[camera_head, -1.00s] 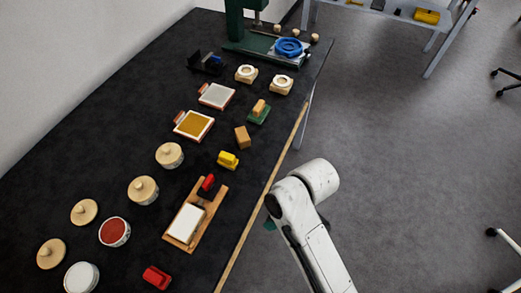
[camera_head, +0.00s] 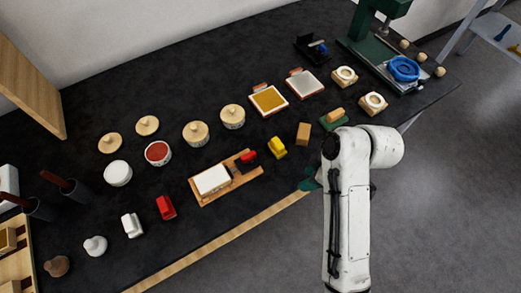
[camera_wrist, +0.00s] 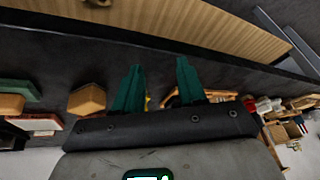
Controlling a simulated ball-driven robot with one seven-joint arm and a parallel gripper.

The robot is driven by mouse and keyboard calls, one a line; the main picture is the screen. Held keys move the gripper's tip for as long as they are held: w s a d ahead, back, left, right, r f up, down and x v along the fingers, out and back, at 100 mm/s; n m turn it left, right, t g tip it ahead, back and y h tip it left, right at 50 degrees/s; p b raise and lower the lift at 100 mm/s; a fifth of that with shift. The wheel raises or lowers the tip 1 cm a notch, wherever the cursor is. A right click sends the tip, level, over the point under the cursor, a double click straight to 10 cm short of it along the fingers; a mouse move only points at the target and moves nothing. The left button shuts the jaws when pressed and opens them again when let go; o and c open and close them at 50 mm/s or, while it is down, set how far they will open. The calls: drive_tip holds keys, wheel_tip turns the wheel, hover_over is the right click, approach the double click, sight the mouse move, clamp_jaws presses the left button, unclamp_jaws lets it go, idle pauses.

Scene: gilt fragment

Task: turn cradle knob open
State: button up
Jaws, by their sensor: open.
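A wooden cradle board (camera_head: 207,198) lies near the table's front edge in the head view. It holds a white block (camera_head: 212,180) and, at its right end, a small red knob-like part (camera_head: 248,155) on a black base; I take this for the cradle knob. My gripper (camera_head: 308,180) is mostly hidden behind my arm, to the right of the board, with green fingers over the table edge. In the wrist view my gripper (camera_wrist: 160,80) is open with nothing between its two green fingers. Part of a wooden piece shows behind them; the red knob cannot be made out there.
A yellow part (camera_head: 277,148) and a wooden block (camera_head: 303,133) stand right of the board. A red part (camera_head: 166,208) and a white part (camera_head: 132,225) stand left. Lidded pots (camera_head: 196,134) are behind. A green press (camera_head: 370,45) stands far right.

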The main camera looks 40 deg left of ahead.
drive_tip(key=a+r+n+g+h, duration=0.1)
drive_tip(key=a+r+n+g, duration=0.1)
drive_tip(key=a+r+n, duration=0.55)
drive_tip(key=n+h, duration=0.2)
drive_tip(key=n, duration=0.2)
approach(250, 155)
drive_tip(key=shift+g, duration=0.4)
drive_tip(key=b+x, duration=0.1)
drive_tip(key=x, duration=0.1)
drive_tip(key=b+x, duration=0.1)
drive_tip(key=x, duration=0.1)
drive_tip(key=b+x, duration=0.1)
drive_tip(key=x, duration=0.1)
drive_tip(key=shift+w+a+f, duration=0.1)
drive_tip(key=shift+w+f, duration=0.15)
drive_tip(key=shift+f, duration=0.15)
drive_tip(key=shift+p+x, duration=0.3)
drive_tip(key=shift+x, duration=1)
clamp_jaws()
